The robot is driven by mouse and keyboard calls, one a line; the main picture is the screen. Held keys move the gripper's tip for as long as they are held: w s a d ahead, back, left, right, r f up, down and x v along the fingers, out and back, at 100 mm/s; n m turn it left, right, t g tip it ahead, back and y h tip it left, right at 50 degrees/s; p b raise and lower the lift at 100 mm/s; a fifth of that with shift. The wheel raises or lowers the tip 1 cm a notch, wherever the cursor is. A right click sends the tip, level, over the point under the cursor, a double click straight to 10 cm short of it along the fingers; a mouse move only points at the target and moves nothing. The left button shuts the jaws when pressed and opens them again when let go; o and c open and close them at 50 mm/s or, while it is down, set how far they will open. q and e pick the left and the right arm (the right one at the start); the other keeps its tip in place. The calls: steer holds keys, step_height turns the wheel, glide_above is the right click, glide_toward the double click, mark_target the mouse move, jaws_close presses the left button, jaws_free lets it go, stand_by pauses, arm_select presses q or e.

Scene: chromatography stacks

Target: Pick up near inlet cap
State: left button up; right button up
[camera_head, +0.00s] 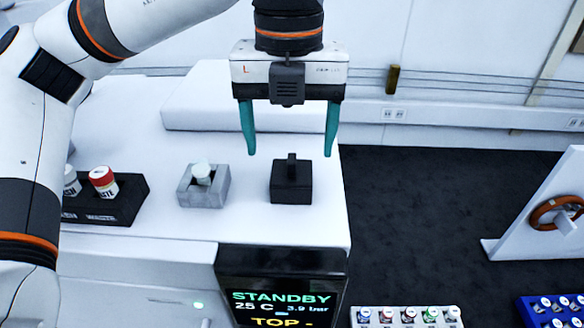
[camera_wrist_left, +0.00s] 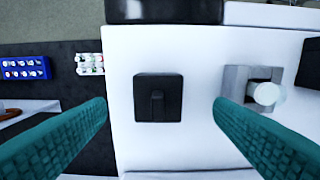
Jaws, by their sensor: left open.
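My left gripper (camera_head: 290,154) is open and empty, fingers pointing down above the white bench top. Just below it, a black square block (camera_head: 291,183) with an upright grip tab stands on the bench. In the left wrist view this block (camera_wrist_left: 158,98) lies between the fingertips of my left gripper (camera_wrist_left: 161,104), apart from both. To its left in the head view is a grey block (camera_head: 204,186) with a pale round-topped piece (camera_head: 202,173) in it. I cannot tell which of these is the near inlet cap. My right gripper is out of view.
A black rack (camera_head: 125,207) with a red-capped bottle (camera_head: 103,181) and a white bottle stands at the left. A display (camera_head: 280,290) reading STANDBY is on the front. A white vial tray (camera_head: 407,318) and a blue tray (camera_head: 530,312) are at lower right.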

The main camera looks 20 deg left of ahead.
mark_target(292, 158)
arm_select(q)
steer(key=shift+a+f, duration=0.1)
steer(key=shift+f, duration=0.35)
steer(key=shift+w+f, duration=0.15)
steer(key=shift+f, duration=0.1)
steer(key=f+p, duration=0.2)
steer(key=f, duration=0.2)
steer(key=shift+w+f+p, duration=0.15)
steer(key=shift+w+p, duration=0.05)
steer(key=shift+p, duration=0.15)
steer(key=shift+f, duration=0.5)
steer(key=c, duration=0.9)
steer(key=shift+c, duration=0.7)
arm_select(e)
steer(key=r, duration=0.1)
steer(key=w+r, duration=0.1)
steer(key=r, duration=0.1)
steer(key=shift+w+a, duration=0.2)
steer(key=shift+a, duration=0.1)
